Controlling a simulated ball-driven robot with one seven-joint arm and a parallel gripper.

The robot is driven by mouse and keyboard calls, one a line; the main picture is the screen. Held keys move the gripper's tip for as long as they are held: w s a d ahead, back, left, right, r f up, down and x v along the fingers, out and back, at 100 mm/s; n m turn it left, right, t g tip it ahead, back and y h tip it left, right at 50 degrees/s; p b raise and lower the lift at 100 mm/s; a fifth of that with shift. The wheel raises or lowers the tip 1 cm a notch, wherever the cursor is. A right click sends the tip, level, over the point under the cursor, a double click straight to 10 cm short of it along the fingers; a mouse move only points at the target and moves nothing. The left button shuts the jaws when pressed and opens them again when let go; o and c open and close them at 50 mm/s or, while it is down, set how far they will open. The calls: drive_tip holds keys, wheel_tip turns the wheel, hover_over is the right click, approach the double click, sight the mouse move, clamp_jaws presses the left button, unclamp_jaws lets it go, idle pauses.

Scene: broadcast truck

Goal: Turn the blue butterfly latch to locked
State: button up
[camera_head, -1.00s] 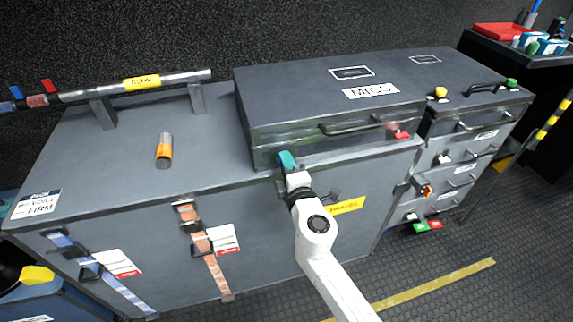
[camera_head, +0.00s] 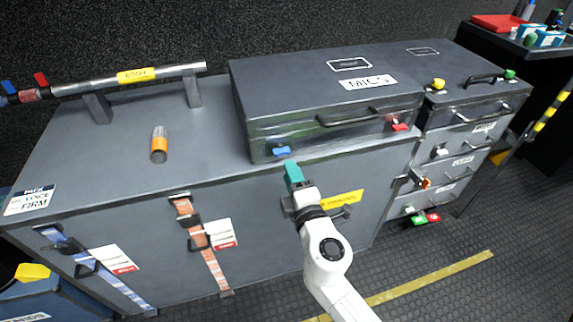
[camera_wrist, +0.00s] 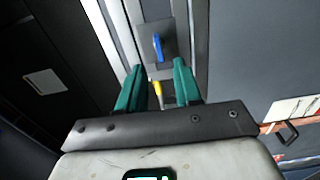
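The blue butterfly latch (camera_head: 282,150) is on the front face of the MICS case (camera_head: 335,124), near its left end. Its blue wing looks roughly level along the case front. In the wrist view the blue wing (camera_wrist: 158,47) stands out on a dark plate, ahead of and between the fingers. My gripper (camera_wrist: 160,84) has two green fingers, spread apart with nothing held between them. In the head view my gripper (camera_head: 292,170) is just below and right of the latch, apart from it. A red latch (camera_head: 399,126) is at the right end of the same face.
The case sits on a grey cabinet (camera_head: 110,150) whose front edge runs under the latch. A black case handle (camera_head: 350,118) juts out between the two latches. Drawers are at the right.

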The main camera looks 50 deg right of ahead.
drive_tip(key=shift+b+v, duration=0.3)
drive_tip(key=shift+v, duration=1.6)
drive_tip(key=s+d+m+g+p, duration=0.5)
drive_tip(key=s+m+g+p, duration=0.15)
drive_tip(key=m, duration=0.25)
drive_tip(key=s+a+f+m+g+y+p, duration=0.2)
drive_tip(key=s+a+f+g+y+p, duration=0.2)
drive_tip(key=s+a+y, duration=0.5)
drive_tip(key=s+a+f+g, duration=0.1)
drive_tip(key=a+f+g, duration=0.1)
drive_tip(key=a+g, duration=0.1)
drive_tip(key=shift+s+a+y+p, duration=0.4)
drive_tip(key=shift+a, duration=0.5)
drive_tip(key=shift+g, duration=0.25)
